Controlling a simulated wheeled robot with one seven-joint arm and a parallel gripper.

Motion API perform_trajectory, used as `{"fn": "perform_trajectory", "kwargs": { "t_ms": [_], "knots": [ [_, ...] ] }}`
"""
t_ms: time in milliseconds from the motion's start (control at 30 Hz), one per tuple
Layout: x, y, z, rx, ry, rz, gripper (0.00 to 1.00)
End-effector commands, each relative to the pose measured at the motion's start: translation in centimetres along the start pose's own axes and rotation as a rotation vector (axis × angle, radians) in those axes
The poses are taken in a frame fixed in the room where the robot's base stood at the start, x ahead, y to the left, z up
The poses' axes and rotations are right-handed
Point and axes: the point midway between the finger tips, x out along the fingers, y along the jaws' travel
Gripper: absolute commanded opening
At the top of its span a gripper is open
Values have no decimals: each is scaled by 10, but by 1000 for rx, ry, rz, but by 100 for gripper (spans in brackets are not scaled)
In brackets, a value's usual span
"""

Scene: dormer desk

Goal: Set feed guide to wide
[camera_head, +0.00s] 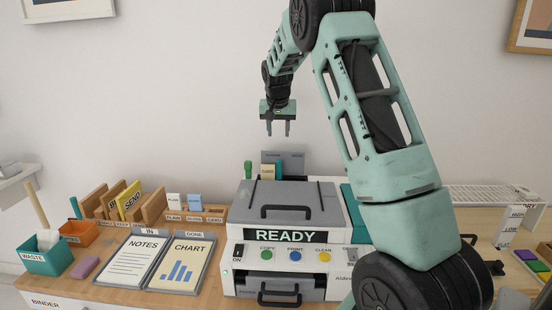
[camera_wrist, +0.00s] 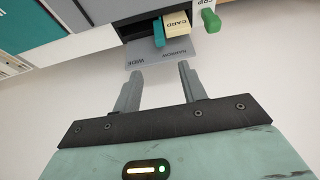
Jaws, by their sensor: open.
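The feed guide looks like a teal tab (camera_wrist: 158,33) beside a cream card marked CARD (camera_wrist: 177,25) in the printer's rear feed. A grey plate (camera_wrist: 150,53) with the words WIDE and NARROW lies by it. In the wrist view, the tab stands between the two words, close against the card's left side. In the head view the teal tab (camera_head: 279,168) shows small behind the printer's grey lid (camera_head: 290,198). My gripper (camera_head: 278,130) is open and empty, pointing down above the rear feed. In the wrist view its fingers (camera_wrist: 158,82) are apart, short of the plate.
A green knob (camera_head: 248,168) stands just left of the feed; it also shows in the wrist view (camera_wrist: 211,22). The printer's display (camera_head: 285,235) reads READY. Wooden sorters (camera_head: 110,205) and trays fill the desk's left. The wall is close behind.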

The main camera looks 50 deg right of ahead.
Motion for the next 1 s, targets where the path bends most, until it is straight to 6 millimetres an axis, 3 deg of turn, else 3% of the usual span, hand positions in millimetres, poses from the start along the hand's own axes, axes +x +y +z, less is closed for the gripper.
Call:
{"fn": "perform_trajectory", "kwargs": {
  "t_ms": [400,600,800,1000],
  "knots": [
    [88,0,0,0,-4,1,42],
    [121,0,0,0,-2,0,42],
    [137,0,0,0,1,-1,42],
    [141,0,0,0,0,-1,42]
  ]
}}
